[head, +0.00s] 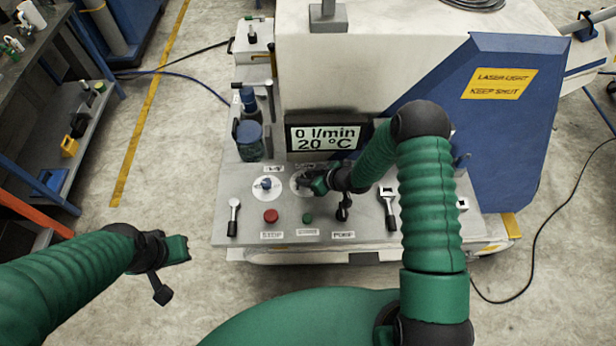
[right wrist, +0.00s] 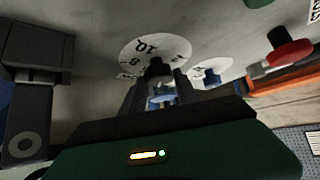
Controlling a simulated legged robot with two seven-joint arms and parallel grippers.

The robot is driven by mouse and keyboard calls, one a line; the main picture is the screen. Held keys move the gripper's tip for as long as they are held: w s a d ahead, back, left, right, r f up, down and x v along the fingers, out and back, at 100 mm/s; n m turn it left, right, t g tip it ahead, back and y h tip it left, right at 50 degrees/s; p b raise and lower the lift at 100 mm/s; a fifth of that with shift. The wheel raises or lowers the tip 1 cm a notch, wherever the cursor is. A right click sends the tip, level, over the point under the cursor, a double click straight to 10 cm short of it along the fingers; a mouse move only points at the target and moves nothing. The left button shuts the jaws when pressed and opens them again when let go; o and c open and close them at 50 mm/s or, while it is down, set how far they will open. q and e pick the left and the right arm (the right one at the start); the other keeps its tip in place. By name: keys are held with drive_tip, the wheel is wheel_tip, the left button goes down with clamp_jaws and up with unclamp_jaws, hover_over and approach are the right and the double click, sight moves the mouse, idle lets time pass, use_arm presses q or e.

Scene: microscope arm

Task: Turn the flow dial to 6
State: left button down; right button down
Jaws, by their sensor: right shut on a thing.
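My right gripper (head: 312,183) is shut on the knob of the right-hand of two round white dials (head: 296,186) on the grey panel. The gripper hides most of this dial in the head view. In the right wrist view the dial (right wrist: 128,52) shows printed numbers, with 10 and 8 readable, and its knob (right wrist: 158,72) sits between my fingers. The pointer's setting cannot be read. The display (head: 323,137) reads 0 l/min and 20 °C. My left gripper (head: 172,251) hangs left of the panel, away from it; its jaw opening is unclear.
The other white dial (head: 266,185), with a blue knob, is close on the left. A red button (head: 271,216), a green button (head: 307,218) and a left lever (head: 233,216) are in front. A blue-capped jar (head: 249,142) stands behind.

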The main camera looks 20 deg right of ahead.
drive_tip(key=shift+s+f+m+t+h+b, duration=0.1)
drive_tip(key=shift+f+m+t+h+b, duration=0.2)
drive_tip(key=shift+m+h+b, duration=0.35)
drive_tip(key=shift+a+m+h+b, duration=0.2)
drive_tip(key=shift+m+h+b, duration=0.35)
drive_tip(key=shift+m+b, duration=0.5)
drive_tip(key=shift+s+a+r+m+t+h+b, duration=0.1)
drive_tip(key=shift+m+t+h+b, duration=0.2)
drive_tip(key=shift+m+h, duration=0.4)
drive_tip(key=shift+r+m+t+h+b, duration=0.1)
drive_tip(key=shift+m+h+b, duration=0.35)
drive_tip(key=shift+m, duration=0.35)
drive_tip(key=c, duration=1)
unclamp_jaws()
drive_tip(key=shift+o, duration=0.5)
drive_tip(key=shift+r, duration=0.1)
